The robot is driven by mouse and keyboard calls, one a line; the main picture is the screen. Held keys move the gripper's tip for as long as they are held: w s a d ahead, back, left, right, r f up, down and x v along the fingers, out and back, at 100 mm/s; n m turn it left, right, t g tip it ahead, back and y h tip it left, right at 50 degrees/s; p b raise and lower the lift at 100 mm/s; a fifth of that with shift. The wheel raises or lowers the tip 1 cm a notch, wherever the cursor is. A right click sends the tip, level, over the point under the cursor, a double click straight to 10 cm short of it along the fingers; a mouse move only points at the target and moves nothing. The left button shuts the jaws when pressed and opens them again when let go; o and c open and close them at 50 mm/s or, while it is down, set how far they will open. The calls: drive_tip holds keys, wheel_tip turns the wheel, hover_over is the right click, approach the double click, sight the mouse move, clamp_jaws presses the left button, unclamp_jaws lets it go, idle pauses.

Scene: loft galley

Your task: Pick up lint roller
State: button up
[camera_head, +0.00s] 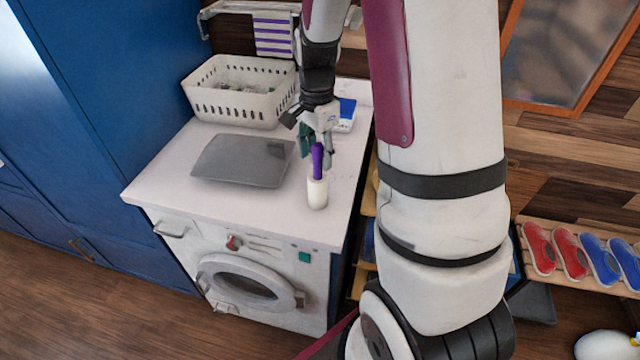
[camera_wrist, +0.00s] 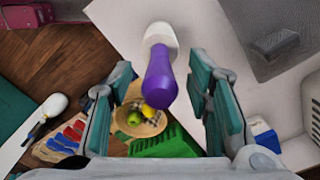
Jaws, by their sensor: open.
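The lint roller (camera_head: 317,191) stands upright near the front right edge of the white counter, white roller down and purple handle up. My gripper (camera_head: 317,154) is open at the handle, pointing down from behind it. In the wrist view, the purple handle (camera_wrist: 161,82) points toward the camera and shows between the two open teal fingers of my gripper (camera_wrist: 162,68). A gap shows on both sides of the handle, and neither finger visibly touches it. How deep the handle sits between the fingers is hard to tell.
The counter (camera_head: 168,200) tops a washing machine (camera_head: 250,285). A dark grey flat panel (camera_head: 242,160) lies left of the roller. A white basket (camera_head: 240,90) and a blue-and-white box (camera_head: 346,112) stand further back. A blue cabinet (camera_head: 100,80) rises at left.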

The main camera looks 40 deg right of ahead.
drive_tip(key=shift+f, duration=0.95)
clamp_jaws()
drive_tip(key=shift+r, duration=0.15)
drive_tip(key=shift+r, duration=0.5)
drive_tip(key=shift+s+r+b, duration=0.25)
drive_tip(key=shift+s+r, duration=0.05)
drive_tip(key=shift+r, duration=0.3)
drive_tip(key=shift+s+r+b, duration=0.2)
drive_tip(key=shift+s+r, duration=0.1)
drive_tip(key=shift+r, duration=0.3)
drive_tip(key=s+a+r, duration=0.1)
drive_tip(key=s+a, duration=0.1)
drive_tip(key=s, duration=1.2)
drive_tip(key=shift+s+r, duration=0.15)
drive_tip(key=shift+s, duration=0.2)
